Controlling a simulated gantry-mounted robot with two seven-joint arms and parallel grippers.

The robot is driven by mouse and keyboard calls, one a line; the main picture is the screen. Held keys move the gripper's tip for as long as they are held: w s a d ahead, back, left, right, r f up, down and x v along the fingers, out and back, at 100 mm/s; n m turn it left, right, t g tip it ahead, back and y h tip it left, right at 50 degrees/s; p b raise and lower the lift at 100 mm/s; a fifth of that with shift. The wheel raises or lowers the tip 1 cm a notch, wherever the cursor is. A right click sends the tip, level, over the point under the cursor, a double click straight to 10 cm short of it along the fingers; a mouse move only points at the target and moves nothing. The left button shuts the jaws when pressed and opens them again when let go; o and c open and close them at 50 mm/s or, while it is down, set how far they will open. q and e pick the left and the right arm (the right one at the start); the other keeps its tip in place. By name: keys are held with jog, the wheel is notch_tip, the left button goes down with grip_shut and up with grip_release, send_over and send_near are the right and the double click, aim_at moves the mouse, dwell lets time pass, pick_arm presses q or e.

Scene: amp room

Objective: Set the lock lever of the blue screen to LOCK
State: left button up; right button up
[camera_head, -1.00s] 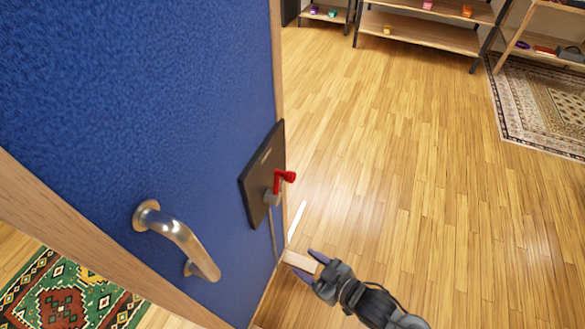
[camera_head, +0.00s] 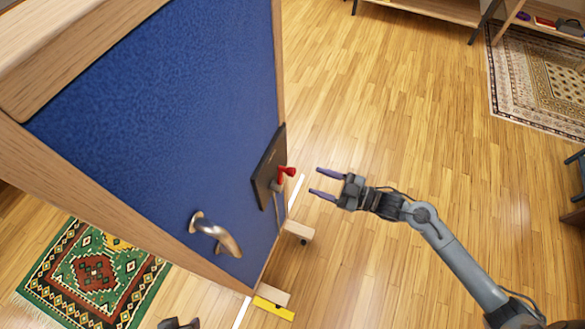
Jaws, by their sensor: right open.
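The blue screen (camera_head: 165,110) stands at the left, a blue padded panel in a wooden frame. A dark plate (camera_head: 268,165) sits near its right edge. The red lock lever (camera_head: 286,175) sticks out from this plate on a grey pivot, its knob towards the right. Any lettering on the plate is too small to read. My right gripper (camera_head: 323,182) is open and empty. Its purple fingertips point left, a short gap to the right of the lever, not touching it. My left gripper is not clearly seen.
A metal handle (camera_head: 217,235) juts from the panel below and left of the plate. The screen's wooden feet (camera_head: 298,231) rest on the floor by a yellow strip (camera_head: 273,308). A green patterned rug (camera_head: 90,275) lies at lower left.

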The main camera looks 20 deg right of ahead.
aim_at(296, 173)
jog(key=b+x, duration=0.1)
jog(key=x, duration=0.8)
grip_shut()
